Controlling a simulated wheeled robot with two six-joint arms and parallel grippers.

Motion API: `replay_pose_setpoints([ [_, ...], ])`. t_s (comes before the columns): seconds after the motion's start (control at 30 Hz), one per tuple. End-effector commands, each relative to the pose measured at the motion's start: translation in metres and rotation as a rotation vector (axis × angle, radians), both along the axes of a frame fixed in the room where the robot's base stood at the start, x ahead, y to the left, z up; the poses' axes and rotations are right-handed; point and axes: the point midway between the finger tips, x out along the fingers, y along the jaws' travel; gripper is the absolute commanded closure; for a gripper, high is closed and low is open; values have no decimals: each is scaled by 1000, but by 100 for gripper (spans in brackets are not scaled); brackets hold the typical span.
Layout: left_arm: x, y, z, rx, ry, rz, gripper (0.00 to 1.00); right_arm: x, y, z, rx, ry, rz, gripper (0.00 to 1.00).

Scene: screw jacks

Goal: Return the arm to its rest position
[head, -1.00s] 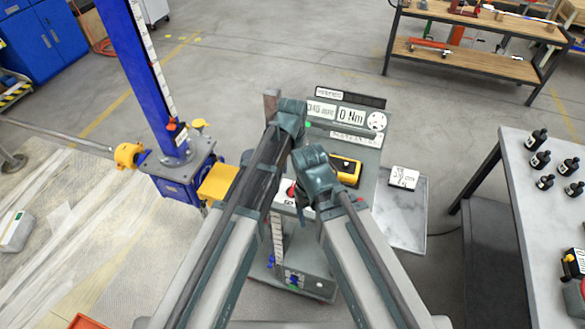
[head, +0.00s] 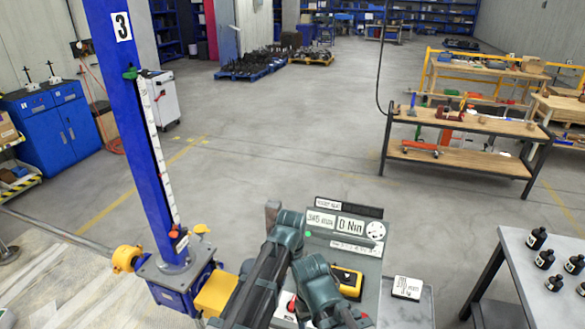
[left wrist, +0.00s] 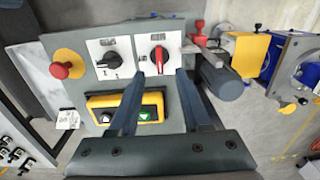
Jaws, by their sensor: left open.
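My left gripper (left wrist: 160,76) is open in the left wrist view, its two dark fingers apart with nothing between them. It is in front of a grey control panel (left wrist: 70,88) with a red rotary switch (left wrist: 158,61), a black rotary switch (left wrist: 110,60) and a red mushroom button (left wrist: 60,70). A yellow-framed box (left wrist: 100,114) with a green button lies partly behind the fingers. In the head view my arms rise from the bottom edge and hide part of the console (head: 365,263); I cannot make out either gripper there. Whether the fingers touch anything is unclear.
A tall blue screw jack column (head: 140,130) marked 3 stands left of my arms on a blue base (head: 178,285). A table with black bottles (head: 520,265) is at right. A wooden-topped workbench (head: 470,124) stands further back. The floor between is clear.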

Motion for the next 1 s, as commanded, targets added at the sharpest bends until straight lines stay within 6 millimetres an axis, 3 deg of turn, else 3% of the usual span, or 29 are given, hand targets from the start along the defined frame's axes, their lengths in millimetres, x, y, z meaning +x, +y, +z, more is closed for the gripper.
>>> replay_pose_setpoints([
  [0.03, -14, 5, -19, 7, 1, -3, 52, 0, 0, -20, 1, 0, 0, 27],
  [0.3, -91, 35, -98, 65, 14, -18, 52, 0, -1, -99, 2, 3, 3, 27],
  [0.5, -140, 56, -142, 106, 22, -28, 52, 0, -2, -144, 4, 5, 5, 27],
  [0.6, -151, 57, -147, 99, 23, -30, 52, 0, 0, -149, -1, -1, 9, 27],
  [1.0, -149, 56, -143, 96, 23, -30, 52, 1, 0, -145, -2, -3, 9, 27],
])
